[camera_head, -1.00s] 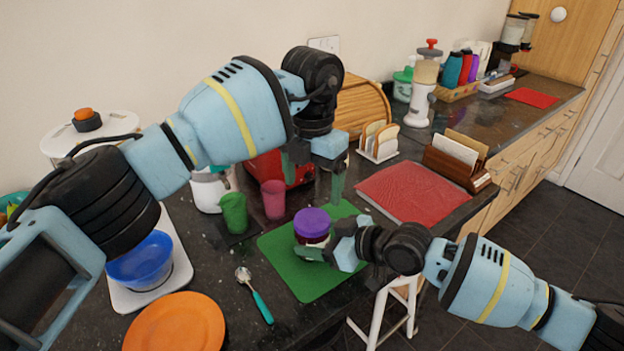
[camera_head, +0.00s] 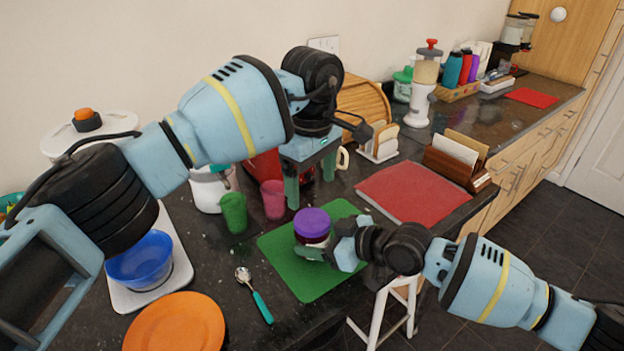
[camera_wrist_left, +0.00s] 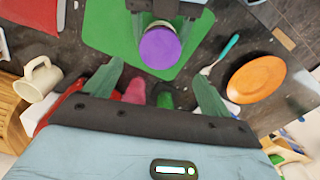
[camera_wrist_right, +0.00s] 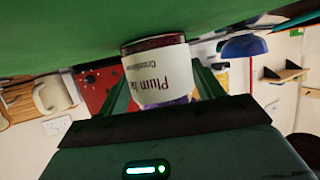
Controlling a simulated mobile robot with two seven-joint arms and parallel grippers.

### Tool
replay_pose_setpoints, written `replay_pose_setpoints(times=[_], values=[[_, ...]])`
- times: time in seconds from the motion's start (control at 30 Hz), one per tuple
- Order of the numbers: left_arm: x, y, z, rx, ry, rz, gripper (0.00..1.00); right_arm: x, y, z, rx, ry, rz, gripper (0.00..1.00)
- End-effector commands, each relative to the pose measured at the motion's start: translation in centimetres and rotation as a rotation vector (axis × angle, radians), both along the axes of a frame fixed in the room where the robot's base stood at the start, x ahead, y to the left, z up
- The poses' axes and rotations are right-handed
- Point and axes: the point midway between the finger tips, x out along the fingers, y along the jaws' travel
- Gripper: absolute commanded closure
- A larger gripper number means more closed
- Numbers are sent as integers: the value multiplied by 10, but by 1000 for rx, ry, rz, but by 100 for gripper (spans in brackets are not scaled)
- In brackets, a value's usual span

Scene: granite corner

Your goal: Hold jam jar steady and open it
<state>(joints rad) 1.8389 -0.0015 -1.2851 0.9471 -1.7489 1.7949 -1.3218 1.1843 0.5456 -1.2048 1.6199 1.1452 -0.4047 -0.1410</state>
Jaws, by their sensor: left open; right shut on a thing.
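The jam jar (camera_head: 312,240) stands upright on the green mat (camera_head: 290,278), with its purple lid (camera_head: 312,221) on top. My right gripper (camera_head: 325,252) is shut around the jar's body from the side. The right wrist view shows the jar's white "Plum" label (camera_wrist_right: 160,78) between the fingers. My left gripper (camera_head: 311,186) is open and empty, pointing down above and behind the jar, apart from the lid. The left wrist view shows the lid (camera_wrist_left: 160,47) beyond its spread fingers. The jar's lower front is partly hidden by my right gripper.
A green cup (camera_head: 233,212) and a pink cup (camera_head: 273,199) stand left of the mat. A spoon (camera_head: 258,300) and an orange plate (camera_head: 175,325) lie at front left. A red mat (camera_head: 412,192) is to the right. A cream mug (camera_wrist_left: 38,80) is behind my left gripper.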

Motion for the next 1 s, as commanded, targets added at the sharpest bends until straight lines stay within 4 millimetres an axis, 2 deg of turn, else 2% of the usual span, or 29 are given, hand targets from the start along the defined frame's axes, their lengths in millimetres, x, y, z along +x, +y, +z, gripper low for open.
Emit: replay_pose_setpoints(times=[0.2,0.43,0.8,1.0], values=[[0,0,0,0,0,-340,17,0,0,-1,0,1,0,97],[0,0,0,0,0,-584,17,0,0,-1,0,1,0,97],[0,0,-2,1,0,-660,17,0,0,-1,0,1,0,97],[0,1,-21,1,3,-658,17,0,0,-1,0,1,0,97]])
